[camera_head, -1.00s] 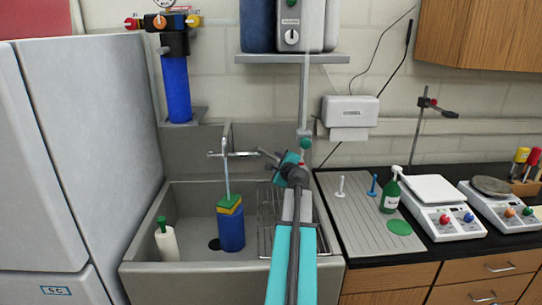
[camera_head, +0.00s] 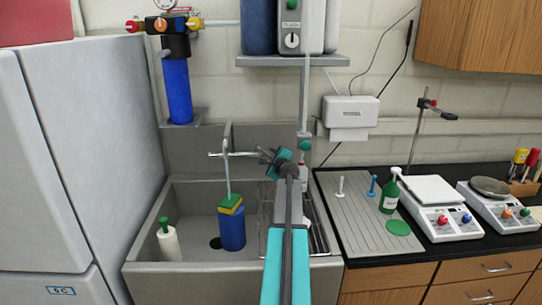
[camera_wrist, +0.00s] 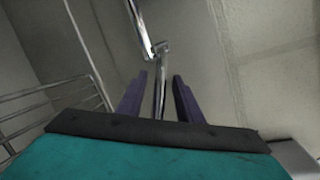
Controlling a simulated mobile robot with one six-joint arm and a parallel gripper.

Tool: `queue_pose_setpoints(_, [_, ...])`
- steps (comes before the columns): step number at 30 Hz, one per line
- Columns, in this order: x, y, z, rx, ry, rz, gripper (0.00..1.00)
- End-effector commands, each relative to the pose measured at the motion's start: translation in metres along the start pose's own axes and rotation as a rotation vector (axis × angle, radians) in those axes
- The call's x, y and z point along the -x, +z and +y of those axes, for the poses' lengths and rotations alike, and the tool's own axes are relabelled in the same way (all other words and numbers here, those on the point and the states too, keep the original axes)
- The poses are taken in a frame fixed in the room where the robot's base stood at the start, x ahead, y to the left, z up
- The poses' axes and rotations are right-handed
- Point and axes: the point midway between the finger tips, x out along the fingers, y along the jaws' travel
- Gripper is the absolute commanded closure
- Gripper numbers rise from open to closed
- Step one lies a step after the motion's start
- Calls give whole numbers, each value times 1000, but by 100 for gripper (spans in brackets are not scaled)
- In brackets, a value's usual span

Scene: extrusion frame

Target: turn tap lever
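The metal tap (camera_head: 227,160) stands at the back of the grey sink, with a cross bar at its top and a spout pointing down. In the wrist view the shiny tap lever (camera_wrist: 160,90) runs between my two dark fingers. My gripper (camera_head: 266,155) is at the right end of the tap's cross bar; in the wrist view my gripper (camera_wrist: 158,98) is open, with a gap on each side of the lever. I cannot tell whether a finger touches it.
The sink (camera_head: 155,268) holds a blue cylinder (camera_head: 232,230) with a sponge on top, a white bottle (camera_head: 169,243) and a wire rack (camera_head: 265,235). A blue filter (camera_head: 177,90) hangs on the wall at left. A dispenser (camera_head: 350,112) is on the wall at right.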

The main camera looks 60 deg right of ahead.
Motion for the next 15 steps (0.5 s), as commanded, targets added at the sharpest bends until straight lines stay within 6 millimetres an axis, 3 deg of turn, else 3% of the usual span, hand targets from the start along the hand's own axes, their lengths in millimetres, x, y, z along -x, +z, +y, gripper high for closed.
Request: queue_pose_setpoints(15, [-7, -1, 0, -1, -1, 1, 69])
